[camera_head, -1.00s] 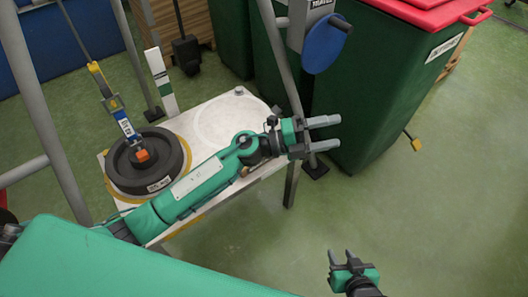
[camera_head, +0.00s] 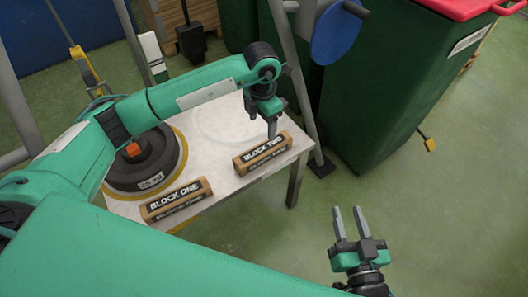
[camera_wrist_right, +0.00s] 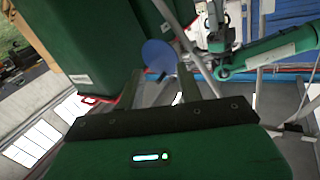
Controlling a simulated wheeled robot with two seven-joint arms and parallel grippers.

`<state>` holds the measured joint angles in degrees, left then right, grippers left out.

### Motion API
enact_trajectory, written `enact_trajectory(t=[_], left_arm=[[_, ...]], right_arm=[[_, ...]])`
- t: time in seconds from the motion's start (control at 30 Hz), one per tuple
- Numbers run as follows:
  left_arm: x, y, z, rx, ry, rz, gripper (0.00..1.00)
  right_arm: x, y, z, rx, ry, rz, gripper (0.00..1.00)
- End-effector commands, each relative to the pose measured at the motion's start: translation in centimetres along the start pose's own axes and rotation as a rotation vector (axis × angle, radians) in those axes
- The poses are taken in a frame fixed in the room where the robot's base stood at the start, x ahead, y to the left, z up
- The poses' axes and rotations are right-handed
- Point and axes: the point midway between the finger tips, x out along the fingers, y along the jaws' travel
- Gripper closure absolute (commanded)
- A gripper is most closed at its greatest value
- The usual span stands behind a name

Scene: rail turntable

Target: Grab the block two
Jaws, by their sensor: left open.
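Block two (camera_head: 263,154) is a tan block with a black label reading "BLOCK TWO". It lies near the right front edge of the white table (camera_head: 228,170) in the head view. My left gripper (camera_head: 272,133) points down at the block's far side, its fingertips right by its top edge. Whether they touch it I cannot tell. Block one (camera_head: 177,200), a similar labelled block, lies further left on the same table. My right gripper (camera_head: 350,223) is open and empty over the floor, right of the table; its fingers also show in the right wrist view (camera_wrist_right: 160,88).
A black round weight (camera_head: 146,166) with an orange top sits at the table's left. A grey metal post (camera_head: 291,75) and a blue disc (camera_head: 337,36) stand behind the table's right side. A green bin (camera_head: 385,85) is beyond.

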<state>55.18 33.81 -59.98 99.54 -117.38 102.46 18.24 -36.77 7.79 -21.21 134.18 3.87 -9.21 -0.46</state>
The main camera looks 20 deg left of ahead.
Motion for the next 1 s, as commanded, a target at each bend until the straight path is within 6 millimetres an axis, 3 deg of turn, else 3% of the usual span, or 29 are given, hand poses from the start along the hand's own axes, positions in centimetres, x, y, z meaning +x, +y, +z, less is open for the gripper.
enact_trajectory(t=[0.1,0.23,0.57,0.8,1.0], left_arm=[[2.9,-0.2,-0.1,0.002,0.003,-0.004,0.31],[5.1,-0.2,0.0,0.001,0.001,-0.005,0.31],[7.6,-0.5,-0.1,0.003,0.0,-0.006,0.31],[10.7,-0.9,-0.2,0.001,0.0,-0.006,0.31],[11.6,-0.9,-0.1,0.002,-0.003,-0.006,0.31]], right_arm=[[0.6,0.5,-1.9,-0.016,0.106,0.003,0.64],[0.8,0.8,-3.9,-0.03,0.204,0.006,0.64],[0.9,1.2,-6.5,-0.05,0.337,0.007,0.64],[0.3,1.6,-10.2,-0.079,0.534,0.005,0.64],[-0.1,1.6,-11.4,-0.088,0.6,0.004,0.64]])
